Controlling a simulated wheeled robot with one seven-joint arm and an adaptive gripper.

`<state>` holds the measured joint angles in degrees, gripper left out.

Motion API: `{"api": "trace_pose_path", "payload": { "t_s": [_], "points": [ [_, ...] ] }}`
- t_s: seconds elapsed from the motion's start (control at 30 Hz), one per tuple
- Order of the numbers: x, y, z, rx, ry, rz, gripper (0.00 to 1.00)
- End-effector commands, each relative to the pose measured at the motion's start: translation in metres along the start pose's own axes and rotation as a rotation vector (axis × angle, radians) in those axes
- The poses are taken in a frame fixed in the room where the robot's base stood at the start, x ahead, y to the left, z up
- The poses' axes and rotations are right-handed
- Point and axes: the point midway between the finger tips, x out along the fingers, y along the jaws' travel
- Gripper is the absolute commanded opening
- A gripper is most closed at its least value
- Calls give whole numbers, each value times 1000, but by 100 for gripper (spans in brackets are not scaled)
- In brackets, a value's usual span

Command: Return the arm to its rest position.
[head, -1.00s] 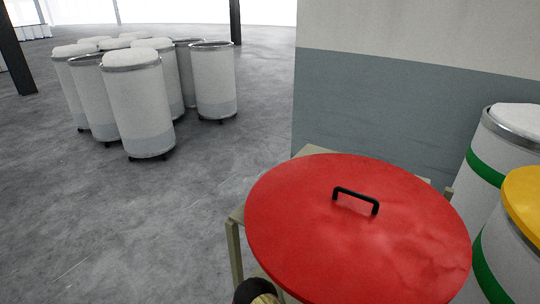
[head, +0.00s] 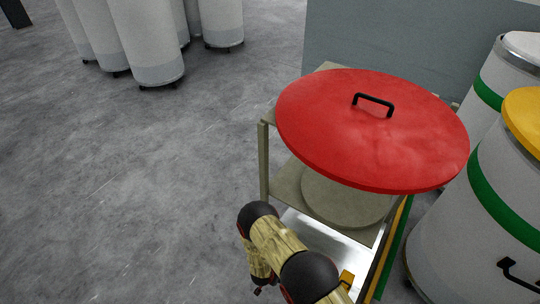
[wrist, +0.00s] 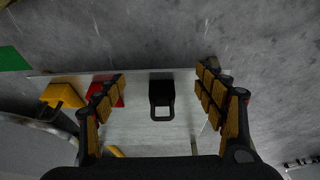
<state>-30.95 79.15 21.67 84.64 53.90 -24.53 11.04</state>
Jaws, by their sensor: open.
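My arm, with black joints and wood-coloured links, reaches into the bottom of the head view. My gripper (wrist: 160,82) shows in the wrist view with its two padded fingers spread wide, and nothing is held between them. A black loop handle (wrist: 162,97) shows between the fingers over a pale shiny plate (wrist: 140,128). Its distance from the fingers is hard to tell, and no contact shows. The gripper cannot be clearly made out in the head view.
A large red lid (head: 350,130) with a black handle lies over a beige stand (head: 264,165). Yellow-topped (head: 525,120) and green-banded cans (head: 490,190) crowd the right. White cans (head: 145,40) stand at the back left. Grey floor (head: 130,190) on the left is clear.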

Motion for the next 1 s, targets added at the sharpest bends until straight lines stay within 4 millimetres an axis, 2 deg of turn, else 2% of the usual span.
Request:
{"api": "trace_pose_path", "payload": {
  "t_s": [0.17,0.47,0.6,0.73,0.87,1.0],
  "points": [
    [-1,4,24,-44,-89,9,71],
    [-18,41,81,-172,-284,55,71],
    [-51,46,99,-260,-404,59,71],
    [-87,42,99,-324,-486,48,71],
    [-130,33,88,-383,-553,26,71],
    [-188,22,62,-451,-616,-8,71]
  ]
}}
